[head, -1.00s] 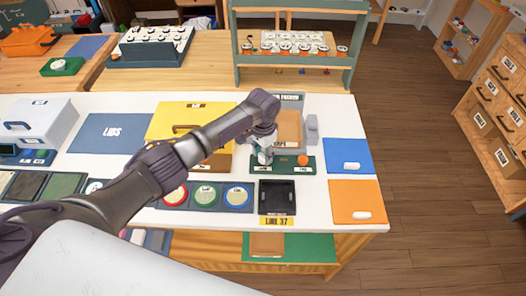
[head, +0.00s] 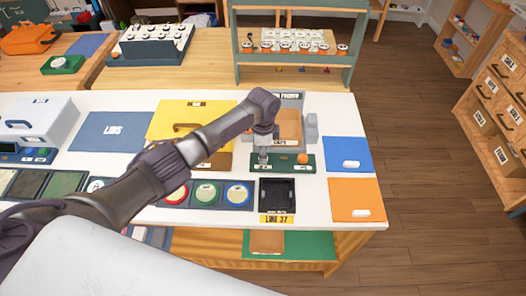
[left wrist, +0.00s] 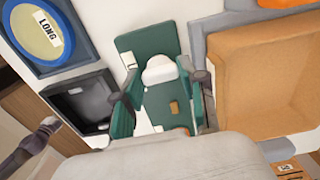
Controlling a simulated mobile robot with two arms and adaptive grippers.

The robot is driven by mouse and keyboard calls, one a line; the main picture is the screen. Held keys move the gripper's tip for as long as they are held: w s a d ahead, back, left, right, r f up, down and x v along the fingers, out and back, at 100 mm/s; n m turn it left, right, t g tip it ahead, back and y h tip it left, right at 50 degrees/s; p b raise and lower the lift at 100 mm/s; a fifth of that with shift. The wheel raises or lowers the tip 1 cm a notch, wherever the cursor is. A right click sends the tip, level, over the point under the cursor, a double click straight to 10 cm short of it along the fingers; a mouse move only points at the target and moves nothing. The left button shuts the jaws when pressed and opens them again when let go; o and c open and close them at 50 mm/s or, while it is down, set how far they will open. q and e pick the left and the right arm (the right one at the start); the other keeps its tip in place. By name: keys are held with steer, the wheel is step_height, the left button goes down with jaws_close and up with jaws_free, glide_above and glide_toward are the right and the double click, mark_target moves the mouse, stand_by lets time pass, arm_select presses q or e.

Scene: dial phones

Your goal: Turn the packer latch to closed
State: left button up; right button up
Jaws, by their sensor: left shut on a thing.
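The packer latch is a green panel (head: 284,167) in front of the grey packer (head: 311,127), with small pale labels and an orange knob (head: 303,158) at its right. My left gripper (head: 263,157) is over the panel's left part, pointing down, and is shut on the latch handle there. In the left wrist view, the green panel (left wrist: 146,45) and a white rounded handle (left wrist: 159,70) show by the fingers (left wrist: 163,102). The fingers and wrist hide part of the latch. My right gripper is not in view.
An open brown box (head: 289,124) sits in the packer, behind the latch. A black tray (head: 277,194) lies just in front.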

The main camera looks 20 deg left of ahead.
arm_select(q)
steer(key=shift+m, duration=0.3)
steer(key=o, duration=1.1)
steer(key=shift+o, duration=0.2)
step_height(320, 180, up, 12)
